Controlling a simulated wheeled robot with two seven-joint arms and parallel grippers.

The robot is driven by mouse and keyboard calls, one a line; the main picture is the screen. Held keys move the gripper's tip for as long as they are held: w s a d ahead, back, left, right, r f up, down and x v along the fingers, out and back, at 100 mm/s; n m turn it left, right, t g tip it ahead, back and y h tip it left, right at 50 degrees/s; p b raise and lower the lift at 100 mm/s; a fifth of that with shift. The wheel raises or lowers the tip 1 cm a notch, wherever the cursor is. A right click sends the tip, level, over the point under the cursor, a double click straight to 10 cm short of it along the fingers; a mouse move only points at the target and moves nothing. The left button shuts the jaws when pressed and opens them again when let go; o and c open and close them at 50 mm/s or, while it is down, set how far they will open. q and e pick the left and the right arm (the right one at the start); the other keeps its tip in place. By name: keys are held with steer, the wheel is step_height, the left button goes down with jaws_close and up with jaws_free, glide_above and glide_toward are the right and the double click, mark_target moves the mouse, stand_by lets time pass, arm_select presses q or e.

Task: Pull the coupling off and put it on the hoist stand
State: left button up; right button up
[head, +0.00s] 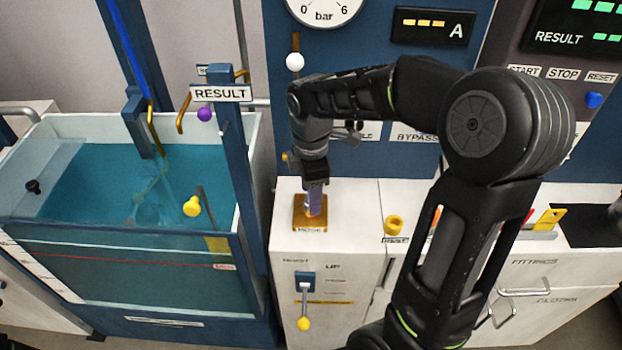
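My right gripper (314,207) points straight down at an ochre holder (304,222) on the white cabinet top. The holder's label seems to read HOSE. A greyish-lilac piece shows at the fingertips. I cannot tell whether it is the coupling or part of the gripper, nor whether the fingers are closed on it. A blue hose (127,50) hangs from above at the left to a blue post over the water tank. No other clear coupling shows, and I cannot tell which fixture is the hoist stand. My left gripper is out of view.
A water-filled tank (255,165) stands at left, with a RESULT sign (220,93) above. A yellow-knobbed lever (304,300) sits below the holder beside an UP label. My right arm hides much of the panel.

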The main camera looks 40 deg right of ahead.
steer(key=shift+f, duration=1.4)
steer(key=shift+c, duration=0.4)
jaws_close()
steer(key=c, duration=0.5)
jaws_free()
jaws_close()
steer(key=shift+r+p, duration=0.65)
steer(key=shift+r, duration=0.05)
steer(key=shift+r+p, duration=1.55)
steer(key=shift+r, duration=0.4)
